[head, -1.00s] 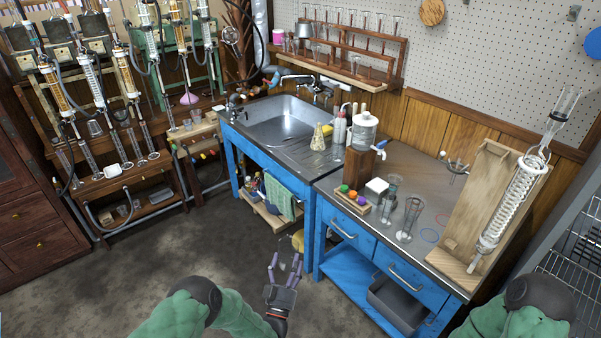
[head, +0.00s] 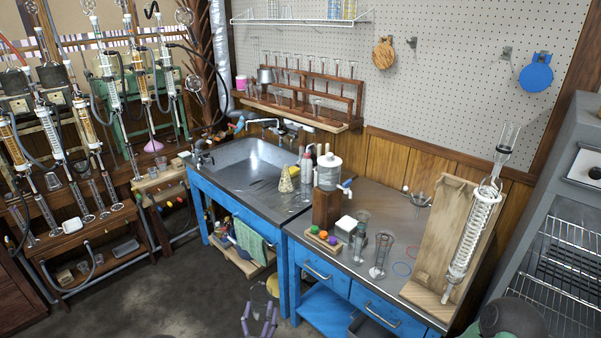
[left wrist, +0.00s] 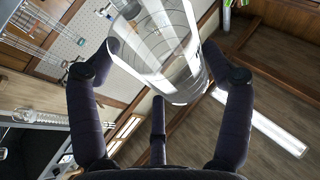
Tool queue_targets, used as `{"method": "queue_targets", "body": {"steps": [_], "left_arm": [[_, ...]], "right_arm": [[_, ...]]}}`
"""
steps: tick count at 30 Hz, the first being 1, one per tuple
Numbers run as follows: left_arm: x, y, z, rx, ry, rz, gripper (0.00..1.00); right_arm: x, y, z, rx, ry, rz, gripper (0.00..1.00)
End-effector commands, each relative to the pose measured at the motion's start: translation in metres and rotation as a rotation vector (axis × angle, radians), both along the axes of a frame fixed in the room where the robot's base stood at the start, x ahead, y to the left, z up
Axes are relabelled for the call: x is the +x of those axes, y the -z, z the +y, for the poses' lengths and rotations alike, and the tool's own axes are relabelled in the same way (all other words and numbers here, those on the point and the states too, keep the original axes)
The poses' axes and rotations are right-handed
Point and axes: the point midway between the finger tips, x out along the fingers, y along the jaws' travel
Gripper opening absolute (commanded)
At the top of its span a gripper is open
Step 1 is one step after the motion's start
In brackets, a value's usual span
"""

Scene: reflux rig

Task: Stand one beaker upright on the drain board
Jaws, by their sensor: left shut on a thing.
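My left gripper (head: 259,316) shows at the bottom edge of the head view, in front of the blue sink bench. In the left wrist view the left gripper (left wrist: 160,62) is shut on a clear glass beaker (left wrist: 172,45), with dark fingers on both sides of it. In the head view the beaker is too faint to make out. The drain board (head: 272,203) is the grey metal surface beside the sink basin (head: 240,165), behind and above the gripper. My right gripper is out of view; only part of my right arm shows at the lower right.
A yellowish cone-shaped object (head: 286,181) and bottles (head: 307,168) stand at the back of the drain board. A dispenser on a wooden block (head: 326,208) stands to the right, with glass cylinders (head: 380,256) and a wooden condenser stand (head: 435,245) beyond. The board's front is clear.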

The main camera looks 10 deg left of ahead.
Motion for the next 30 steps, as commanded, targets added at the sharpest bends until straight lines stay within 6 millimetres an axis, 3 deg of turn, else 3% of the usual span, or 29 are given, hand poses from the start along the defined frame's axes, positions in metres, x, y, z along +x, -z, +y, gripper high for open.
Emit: {"method": "queue_targets", "body": {"steps": [1,6,12,24,30], "left_arm": [[-0.004,-0.017,0.001,0.001,0.000,-0.002,0.46],[-0.019,-0.052,0.001,0.000,0.000,-0.002,0.46],[-0.033,-0.077,0.001,0.000,-0.001,-0.001,0.46],[-0.038,-0.083,-0.001,-0.001,0.009,-0.001,0.46],[-0.037,-0.094,-0.024,0.000,0.126,-0.004,0.46]], "right_arm": [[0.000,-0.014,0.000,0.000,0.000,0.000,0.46],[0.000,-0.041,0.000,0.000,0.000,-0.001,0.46],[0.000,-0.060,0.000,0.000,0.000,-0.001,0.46],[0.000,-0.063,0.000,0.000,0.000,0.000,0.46],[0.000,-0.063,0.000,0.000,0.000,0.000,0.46]]}}
